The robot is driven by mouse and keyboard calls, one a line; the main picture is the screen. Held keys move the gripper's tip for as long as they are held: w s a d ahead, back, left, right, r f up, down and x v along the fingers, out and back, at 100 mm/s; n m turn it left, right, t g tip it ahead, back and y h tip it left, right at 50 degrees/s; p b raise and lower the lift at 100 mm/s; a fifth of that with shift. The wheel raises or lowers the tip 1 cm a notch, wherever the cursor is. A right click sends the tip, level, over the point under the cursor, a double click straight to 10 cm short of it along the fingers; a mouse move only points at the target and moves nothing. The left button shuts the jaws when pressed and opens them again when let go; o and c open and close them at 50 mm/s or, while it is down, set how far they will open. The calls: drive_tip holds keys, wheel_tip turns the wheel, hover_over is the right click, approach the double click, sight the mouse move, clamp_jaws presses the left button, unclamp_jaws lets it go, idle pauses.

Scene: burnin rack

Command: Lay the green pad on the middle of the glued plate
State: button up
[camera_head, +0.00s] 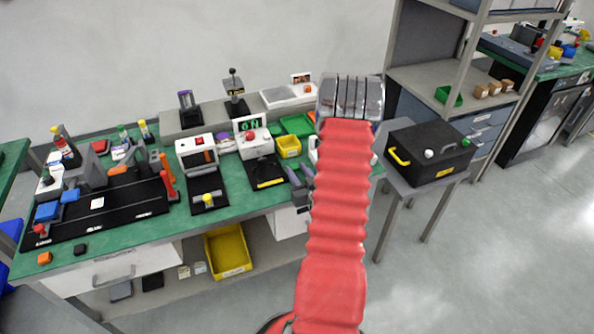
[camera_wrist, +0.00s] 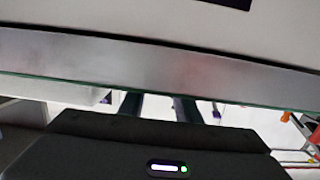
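I cannot pick out the green pad or the glued plate for certain in either view. The bench top is green too, and my red-sleeved arm covers part of its right end in the head view. My gripper is hidden behind the arm's grey end in the head view. In the wrist view its dark body fills the bottom, with two dark fingers of my gripper (camera_wrist: 158,107) set apart above it. A broad grey band hides the fingertips, so I cannot tell whether anything is between them.
The green bench (camera_head: 130,235) carries several devices and a black base (camera_head: 125,212). Near my arm are a yellow bin (camera_head: 288,147) and a green tray (camera_head: 297,125). A black box (camera_head: 430,150) stands on a side table at right. Floor is clear at lower right.

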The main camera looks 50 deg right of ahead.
drive_tip(key=v, duration=1.1)
drive_tip(key=shift+f, duration=0.1)
idle(0.4)
drive_tip(key=w+a+r+n, duration=0.1)
drive_tip(key=w+r, duration=0.1)
drive_tip(key=w, duration=0.1)
drive_tip(key=w+a+r+n+g+y, duration=0.1)
drive_tip(key=w+a+r, duration=0.1)
drive_tip(key=w, duration=0.1)
drive_tip(key=w+a+r+n+g+y, duration=0.1)
drive_tip(key=w+r, duration=0.1)
drive_tip(key=w, duration=0.1)
drive_tip(key=shift+w+a+r, duration=0.1)
drive_tip(key=shift+w+a, duration=0.1)
drive_tip(key=shift+w, duration=0.1)
drive_tip(key=a+r+n+g+y, duration=0.1)
drive_tip(key=a+r+g+y, duration=0.1)
drive_tip(key=a+r, duration=0.75)
drive_tip(key=a+r+n+g+y, duration=0.15)
drive_tip(key=a+r, duration=0.35)
drive_tip(key=a, duration=0.9)
drive_tip(key=s+a+r+g+y, duration=0.2)
drive_tip(key=s+a+r+y, duration=0.1)
drive_tip(key=s+a, duration=0.9)
drive_tip(key=shift+s+a+r+n+g, duration=0.4)
drive_tip(key=shift+a+r, duration=0.1)
drive_tip(key=shift+a, duration=0.3)
